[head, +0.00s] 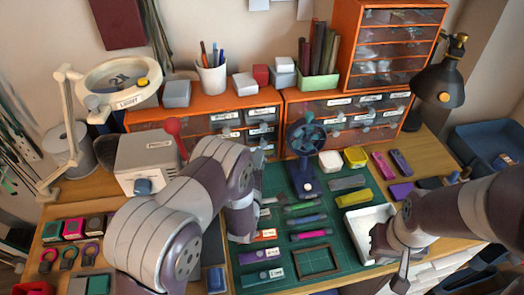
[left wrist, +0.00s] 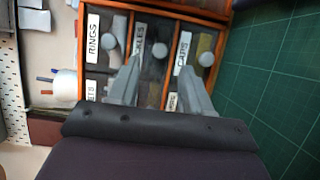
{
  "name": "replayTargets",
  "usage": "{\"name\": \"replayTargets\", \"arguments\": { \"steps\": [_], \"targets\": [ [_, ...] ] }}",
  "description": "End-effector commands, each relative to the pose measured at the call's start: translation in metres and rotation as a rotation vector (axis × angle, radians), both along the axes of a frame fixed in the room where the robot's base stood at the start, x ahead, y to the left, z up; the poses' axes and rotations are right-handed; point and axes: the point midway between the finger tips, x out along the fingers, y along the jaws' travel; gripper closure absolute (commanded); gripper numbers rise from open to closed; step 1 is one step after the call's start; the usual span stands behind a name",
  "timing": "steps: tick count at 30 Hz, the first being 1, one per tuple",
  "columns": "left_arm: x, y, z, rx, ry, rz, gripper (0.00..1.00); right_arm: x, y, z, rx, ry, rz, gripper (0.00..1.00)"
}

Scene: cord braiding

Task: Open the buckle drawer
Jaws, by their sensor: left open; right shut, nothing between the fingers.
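The buckle drawer (left wrist: 151,74) is in the left wrist view, in an orange-framed drawer unit. Its white label, ending in "KLES", is partly hidden, and a round grey knob (left wrist: 159,50) sits on its front. The drawer looks closed. My left gripper (left wrist: 161,67) is open, with one finger on each side of the area just below this knob; I cannot tell whether it touches. In the head view my left arm covers part of the small drawer fronts. My right gripper (head: 402,277) is shut and empty beside the white tray (head: 367,218).
The rings drawer (left wrist: 96,58) and caps drawer (left wrist: 205,42), each with a knob, flank the buckle drawer. A blue stand (head: 304,165) rises from the green mat (head: 275,200) near the drawers. A grey box (head: 145,155) stands left of my left arm.

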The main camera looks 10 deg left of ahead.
Motion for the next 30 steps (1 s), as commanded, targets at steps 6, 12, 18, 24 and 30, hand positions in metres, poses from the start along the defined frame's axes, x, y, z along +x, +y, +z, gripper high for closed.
{"name": "replayTargets", "arguments": {
  "steps": [6, 12, 18, 24, 30],
  "targets": [
    [0.043, 0.000, 0.000, 0.000, 0.000, 0.000, 0.51, 0.000, 0.000, 0.001, 0.000, 0.000, 0.000, 1.00],
    [0.057, 0.001, -0.001, 0.002, 0.002, 0.000, 0.51, 0.000, 0.000, 0.001, 0.000, 0.000, 0.000, 1.00],
    [0.057, 0.000, 0.000, 0.002, 0.002, 0.000, 0.51, 0.000, 0.000, 0.000, 0.000, 0.000, 0.000, 1.00],
    [0.056, 0.000, 0.000, 0.002, 0.002, 0.000, 1.00, 0.000, 0.000, 0.000, 0.000, 0.000, 0.000, 1.00],
    [0.052, -0.002, 0.000, 0.002, 0.003, -0.002, 1.00, 0.000, 0.000, 0.001, 0.000, 0.000, 0.000, 1.00]
  ]
}}
